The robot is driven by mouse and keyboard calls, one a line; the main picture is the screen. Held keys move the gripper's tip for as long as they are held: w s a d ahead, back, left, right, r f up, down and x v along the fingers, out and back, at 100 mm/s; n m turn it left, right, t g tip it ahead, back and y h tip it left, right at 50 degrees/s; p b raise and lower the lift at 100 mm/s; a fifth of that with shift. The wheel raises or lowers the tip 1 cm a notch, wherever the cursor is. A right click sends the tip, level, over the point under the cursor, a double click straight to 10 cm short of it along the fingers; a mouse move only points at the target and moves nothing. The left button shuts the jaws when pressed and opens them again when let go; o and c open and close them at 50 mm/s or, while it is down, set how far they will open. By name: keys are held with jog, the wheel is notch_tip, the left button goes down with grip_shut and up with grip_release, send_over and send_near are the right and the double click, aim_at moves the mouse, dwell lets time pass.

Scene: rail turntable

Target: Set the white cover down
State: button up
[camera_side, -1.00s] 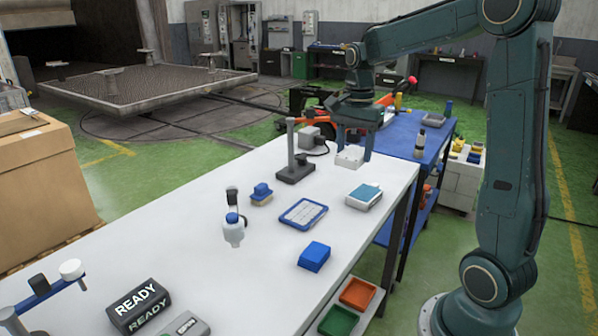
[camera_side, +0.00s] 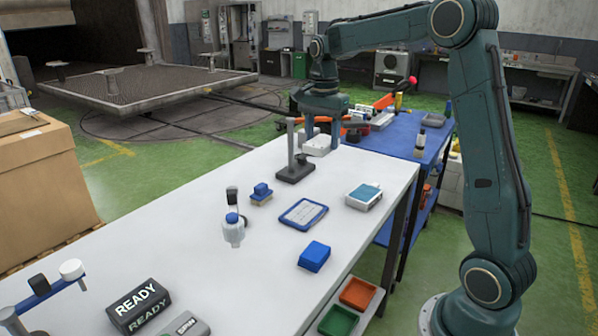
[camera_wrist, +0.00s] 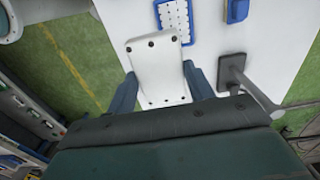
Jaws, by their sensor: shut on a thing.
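The white cover (camera_side: 318,146) is between the two fingers of my gripper (camera_side: 322,138), over the far end of the white table (camera_side: 215,185). In the wrist view the white cover (camera_wrist: 155,65) is a flat plate with dark screws along its edges, and my gripper (camera_wrist: 160,74) is shut on its sides. I cannot tell whether its underside touches anything. The grey box with a black cable at this end of the table is hidden behind the cover and my gripper.
A dark stand with an upright post (camera_side: 295,168) is close in front of the cover. A blue-framed plate (camera_side: 303,213), a blue-handled brush (camera_side: 261,193), and a white box with a blue top (camera_side: 364,196) lie nearer. A blue cart (camera_side: 405,135) stands to the right.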

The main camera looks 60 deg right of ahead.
send_over(304, 213)
jog(key=shift+r, duration=0.1)
notch_tip(304, 213, down, 16)
jog(key=shift+r, duration=0.1)
dwell(0.7)
jog(key=shift+f, duration=2.1)
jog(key=shift+f, duration=0.1)
jog(key=o, duration=1.3)
jog(key=shift+f, duration=0.1)
jog(key=shift+c, duration=0.2)
